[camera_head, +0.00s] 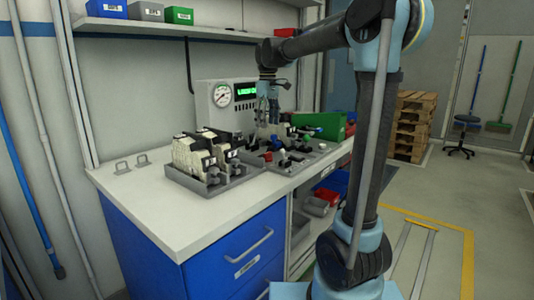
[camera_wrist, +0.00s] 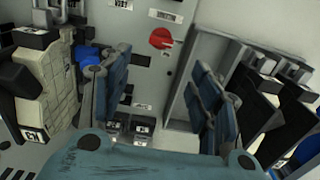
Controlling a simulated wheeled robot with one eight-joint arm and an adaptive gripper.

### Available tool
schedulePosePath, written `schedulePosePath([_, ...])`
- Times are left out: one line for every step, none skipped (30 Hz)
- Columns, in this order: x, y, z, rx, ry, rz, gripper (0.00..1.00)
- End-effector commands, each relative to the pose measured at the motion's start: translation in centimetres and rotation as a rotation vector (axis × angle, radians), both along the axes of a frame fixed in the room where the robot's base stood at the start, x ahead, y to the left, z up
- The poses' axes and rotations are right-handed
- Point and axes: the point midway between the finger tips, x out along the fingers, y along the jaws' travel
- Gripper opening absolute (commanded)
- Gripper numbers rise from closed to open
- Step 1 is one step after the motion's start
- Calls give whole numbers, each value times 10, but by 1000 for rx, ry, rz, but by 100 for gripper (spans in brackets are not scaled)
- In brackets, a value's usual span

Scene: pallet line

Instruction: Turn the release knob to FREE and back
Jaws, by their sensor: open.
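A panel (camera_wrist: 148,75) of small controls fills the middle of the wrist view. A red knob (camera_wrist: 160,39) sits on it below a small white label, and a blue control (camera_wrist: 88,56) is to its left, partly behind a finger. The labels are too blurred to tell which one is the release knob or to read FREE. In the head view the red knob (camera_head: 268,156) shows on the bench panel. My gripper (camera_head: 268,112) points down above the panel, open and empty. In the wrist view its fingers (camera_wrist: 160,62) are either side of the red knob's line, apart from it.
A tray (camera_head: 212,185) of pale and black units stands left of the panel. A grey box with a gauge and green display (camera_head: 222,108) stands behind. A green bin (camera_head: 322,124) is to the right. The bench (camera_head: 140,205) is clear at front left.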

Motion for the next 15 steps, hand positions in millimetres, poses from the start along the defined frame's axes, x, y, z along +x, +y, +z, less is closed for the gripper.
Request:
schedulePosePath([0, 0, -10, 0, 0, 0, 57])
schedulePosePath([0, 0, -15, 0, 0, 0, 57])
schedulePosePath([0, 0, -22, 0, 0, -1, 57])
schedulePosePath([0, 0, -27, 0, 0, -1, 57])
schedulePosePath([0, 0, -33, 0, 0, -1, 57])
schedulePosePath([0, 0, -40, 0, 0, -1, 57])
schedulePosePath([0, 0, -45, 0, 0, -1, 57])
schedulePosePath([0, 0, -51, 0, 0, -1, 57])
schedulePosePath([0, 0, -58, 0, 0, -1, 57])
schedulePosePath([0, 0, -63, 0, 0, -1, 57])
schedulePosePath([0, 0, -68, 0, 0, -1, 57])
schedulePosePath([0, -1, -75, 0, 0, -1, 57])
schedulePosePath([0, -1, -80, 0, 0, -1, 57])
schedulePosePath([0, -1, -85, 0, 0, -1, 57])
schedulePosePath([0, -1, -92, 0, 0, -1, 57])
